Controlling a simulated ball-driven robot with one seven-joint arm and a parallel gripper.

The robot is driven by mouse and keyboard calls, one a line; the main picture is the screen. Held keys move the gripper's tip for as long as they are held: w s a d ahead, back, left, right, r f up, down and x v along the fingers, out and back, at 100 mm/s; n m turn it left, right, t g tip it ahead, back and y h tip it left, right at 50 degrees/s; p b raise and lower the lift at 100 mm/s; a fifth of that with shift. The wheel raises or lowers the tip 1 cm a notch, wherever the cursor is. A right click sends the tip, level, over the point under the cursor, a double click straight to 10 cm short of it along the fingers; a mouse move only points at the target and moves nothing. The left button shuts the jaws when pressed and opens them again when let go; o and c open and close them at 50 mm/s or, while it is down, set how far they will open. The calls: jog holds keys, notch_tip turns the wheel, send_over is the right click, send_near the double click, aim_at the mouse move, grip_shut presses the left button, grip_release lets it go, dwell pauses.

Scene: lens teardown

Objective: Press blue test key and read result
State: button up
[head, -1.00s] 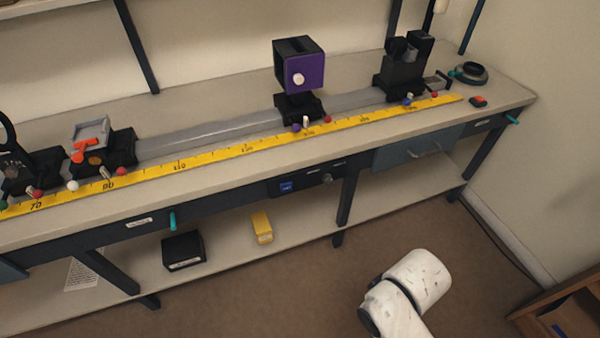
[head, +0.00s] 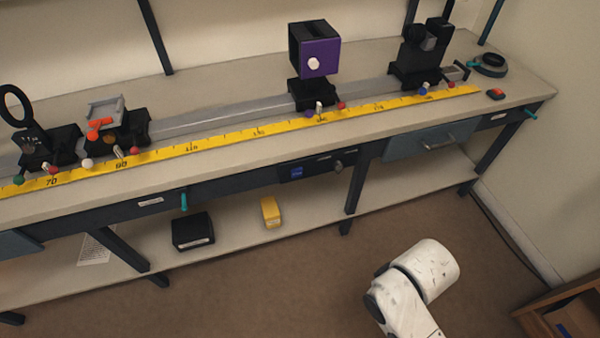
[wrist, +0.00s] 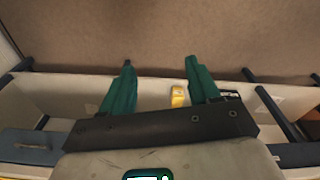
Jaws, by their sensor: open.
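A small blue square key (head: 297,172) sits on a dark panel (head: 318,167) in the front edge of the bench, left of a round grey knob (head: 338,167). A small mark on the key is too small to read. In the wrist view my gripper (wrist: 159,62) is open, its two green fingers wide apart with nothing between them. It points down toward the floor and the lower shelf. The key does not show clearly in the wrist view. In the head view only my white arm shows, over the floor in front of the bench; the gripper is out of frame.
A yellow scale (head: 220,138) and a rail with a purple box (head: 319,57) and other mounts run along the bench top. A black box (head: 192,231) and yellow block (head: 271,212) lie on the lower shelf. Brown floor (head: 280,290) is clear; a wooden cabinet (head: 570,315) stands lower right.

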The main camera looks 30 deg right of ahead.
dwell(0.4)
grip_shut()
dwell(0.4)
dwell(1.2)
